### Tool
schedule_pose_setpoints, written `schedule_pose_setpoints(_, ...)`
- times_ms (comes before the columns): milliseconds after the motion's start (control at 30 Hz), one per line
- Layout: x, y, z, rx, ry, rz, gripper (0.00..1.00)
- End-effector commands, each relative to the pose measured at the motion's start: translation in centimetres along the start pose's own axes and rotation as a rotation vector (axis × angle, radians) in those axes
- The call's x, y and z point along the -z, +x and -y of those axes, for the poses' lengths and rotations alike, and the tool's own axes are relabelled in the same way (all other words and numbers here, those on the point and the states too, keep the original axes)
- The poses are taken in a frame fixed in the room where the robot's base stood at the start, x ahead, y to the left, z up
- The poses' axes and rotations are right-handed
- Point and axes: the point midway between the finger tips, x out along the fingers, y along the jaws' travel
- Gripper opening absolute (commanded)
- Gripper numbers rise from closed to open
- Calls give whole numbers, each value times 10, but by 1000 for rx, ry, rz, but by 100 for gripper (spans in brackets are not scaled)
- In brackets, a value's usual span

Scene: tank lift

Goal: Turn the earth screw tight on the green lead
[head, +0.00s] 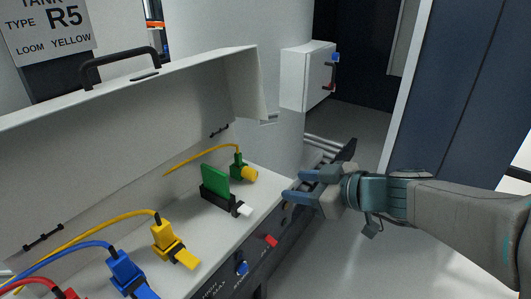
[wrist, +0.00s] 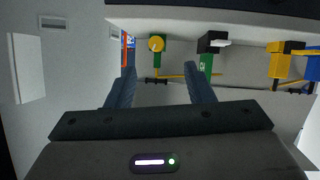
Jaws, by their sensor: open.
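The earth screw, a round yellow knob (head: 250,174), sits at the far end of the white shelf in the head view. The green lead's end (head: 238,161) is right beside it, with a yellow cable running off to the left. In the wrist view the knob (wrist: 156,43) shows face-on in front of a green block (wrist: 157,61). My gripper (head: 296,186) is open and empty, to the right of the knob and apart from it. In the wrist view the knob lies ahead, between the lines of my two fingers (wrist: 160,70).
A green card in a black holder with a white tab (head: 241,208) stands left of the screw. Yellow (head: 166,237), blue (head: 127,271) and red plugs line the shelf nearer. A raised white lid (head: 150,120) stands behind. A white switch box (head: 306,77) is on the wall.

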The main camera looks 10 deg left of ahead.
Motion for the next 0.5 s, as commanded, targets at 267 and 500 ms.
schedule_pose_setpoints(267, 11, 15, -5, -14, -39, -28, 48)
schedule_pose_setpoints(500, 12, 57, -5, -12, -36, -26, 48)
